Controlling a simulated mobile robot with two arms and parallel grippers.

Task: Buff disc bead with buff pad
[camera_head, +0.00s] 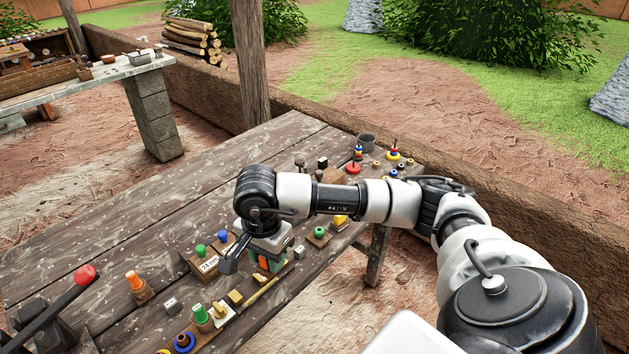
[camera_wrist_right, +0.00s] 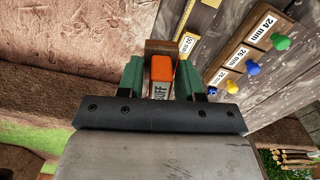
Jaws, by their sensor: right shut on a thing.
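My right gripper (camera_head: 262,262) is over the near right part of the wooden table, pointing down. In the wrist view its green fingers (camera_wrist_right: 160,78) are shut on an orange block with a lettered side, the buff pad (camera_wrist_right: 160,72). A brown wooden piece (camera_wrist_right: 160,46) shows just beyond the pad; I cannot tell whether they touch. In the head view the pad shows only as a bit of orange between the fingers. A green round bead (camera_head: 320,232) sits on a small wooden block to the right. I cannot tell which piece is the disc bead. My left gripper is not in view.
A wooden block marked "24 mm" (camera_head: 208,264) with coloured knobs stands just left of the gripper. Several small blocks and pegs line the near edge. A red-knobbed lever (camera_head: 85,275) is at the left. The table's middle left (camera_head: 130,225) is clear.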

